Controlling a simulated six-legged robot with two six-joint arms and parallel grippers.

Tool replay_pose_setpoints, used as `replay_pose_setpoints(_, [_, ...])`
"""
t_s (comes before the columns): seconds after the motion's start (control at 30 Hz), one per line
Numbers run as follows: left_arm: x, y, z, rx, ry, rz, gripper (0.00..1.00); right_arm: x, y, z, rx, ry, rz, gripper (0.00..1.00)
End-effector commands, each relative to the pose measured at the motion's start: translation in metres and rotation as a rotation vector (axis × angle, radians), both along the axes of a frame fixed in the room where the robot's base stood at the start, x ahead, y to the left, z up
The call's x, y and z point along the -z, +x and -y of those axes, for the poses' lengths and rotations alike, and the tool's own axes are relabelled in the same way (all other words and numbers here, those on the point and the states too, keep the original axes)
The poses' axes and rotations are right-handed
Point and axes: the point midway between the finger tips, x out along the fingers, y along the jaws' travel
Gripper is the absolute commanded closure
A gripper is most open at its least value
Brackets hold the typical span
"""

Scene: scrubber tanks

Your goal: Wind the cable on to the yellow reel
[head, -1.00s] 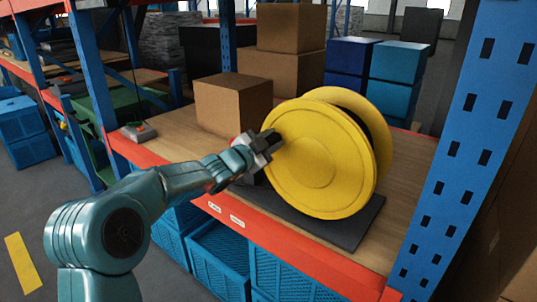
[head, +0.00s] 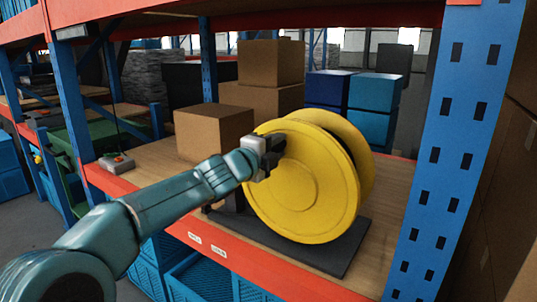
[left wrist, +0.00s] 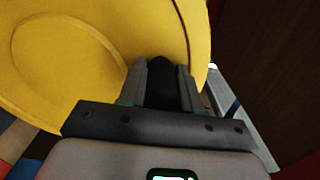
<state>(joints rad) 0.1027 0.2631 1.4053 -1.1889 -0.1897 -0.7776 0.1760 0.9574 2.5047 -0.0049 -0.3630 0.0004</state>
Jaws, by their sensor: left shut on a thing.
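The yellow reel (head: 302,195) stands upright on a dark base plate (head: 290,246) on the wooden shelf. A dark band, perhaps the cable, shows between its two discs; I cannot tell how much cable is on it. My left gripper (head: 274,152) is at the upper left of the near disc. In the left wrist view my left gripper (left wrist: 161,78) is shut on a dark handle (left wrist: 162,72) in front of the yellow disc (left wrist: 75,50). The handle is mostly hidden by the fingers. My right gripper is not in view.
Cardboard boxes (head: 213,135) stand behind and left of the reel. A blue rack upright (head: 452,150) rises at the right. A small grey box with a red button (head: 117,162) sits at the shelf's left end. Blue crates (head: 195,285) are below the shelf.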

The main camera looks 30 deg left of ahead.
Motion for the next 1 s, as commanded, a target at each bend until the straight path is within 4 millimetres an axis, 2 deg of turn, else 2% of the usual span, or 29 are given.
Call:
replay_pose_setpoints(0.23, [-0.003, -0.001, 0.012, 0.006, 0.009, 0.004, 1.0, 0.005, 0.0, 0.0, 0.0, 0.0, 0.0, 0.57])
replay_pose_setpoints(0.83, [-0.002, 0.0, 0.015, 0.008, 0.005, 0.001, 1.0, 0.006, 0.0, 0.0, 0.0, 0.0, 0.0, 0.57])
replay_pose_setpoints(0.87, [-0.002, 0.0, 0.015, 0.008, 0.005, 0.001, 0.62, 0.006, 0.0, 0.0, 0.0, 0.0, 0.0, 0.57])
replay_pose_setpoints(0.9, [-0.002, 0.0, 0.015, 0.008, 0.005, 0.001, 0.49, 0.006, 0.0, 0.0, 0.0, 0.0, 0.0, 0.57])
replay_pose_setpoints(0.93, [-0.002, 0.0, 0.015, 0.008, 0.006, 0.001, 0.41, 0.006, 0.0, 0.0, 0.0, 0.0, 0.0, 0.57])
replay_pose_setpoints(1.0, [-0.002, 0.0, 0.014, 0.006, 0.007, 0.0, 0.41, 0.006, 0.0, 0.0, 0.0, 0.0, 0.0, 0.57])
